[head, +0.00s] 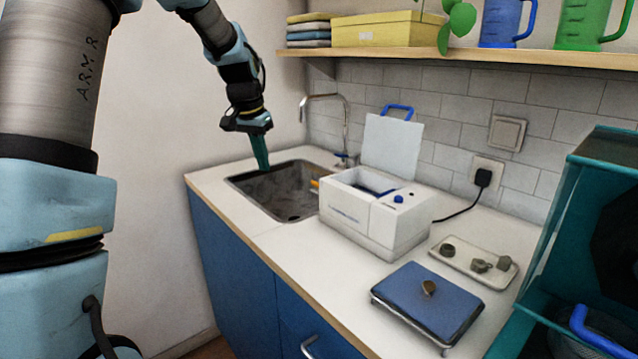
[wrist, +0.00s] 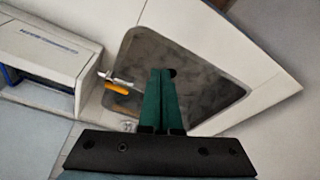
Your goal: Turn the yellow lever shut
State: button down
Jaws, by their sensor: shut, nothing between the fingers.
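The yellow lever (wrist: 121,89) is a short orange-yellow handle at a small metal fitting, between the white box and the sink in the wrist view. In the head view the lever (head: 315,184) shows only as a small piece at the left side of the white box (head: 345,222). My gripper (head: 263,166) is shut and empty, with its green fingers pointing down over the left part of the sink. In the wrist view the fingertips (wrist: 161,71) are to the right of the lever, apart from it.
The sink (head: 262,212) is sunk into the white counter (head: 270,258), with a tall tap (head: 346,118) behind it. The box's lid (head: 390,147) stands open. A tray (head: 446,262) with small parts and a blue-topped device (head: 425,300) are at the right. A shelf (head: 400,54) runs above.

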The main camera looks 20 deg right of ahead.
jog(key=w+d+r+m, duration=0.1)
jog(key=d+m, duration=0.1)
jog(key=d, duration=0.6)
jog(key=w+d+r+m+h+b, duration=0.1)
jog(key=d+m, duration=0.1)
jog(key=d, duration=0.6)
jog(key=shift+r+m+g, duration=0.25)
jog(key=shift+m+g, duration=0.15)
jog(key=shift+d+f, duration=0.1)
jog(key=shift+d, duration=0.05)
jog(key=s+p+x, duration=0.1)
jog(key=p+x, duration=0.1)
jog(key=x, duration=0.8)
jog(key=shift+s+a+p, duration=0.1)
jog(key=shift+a+p, duration=0.5)
jog(key=shift+a, duration=1.2)
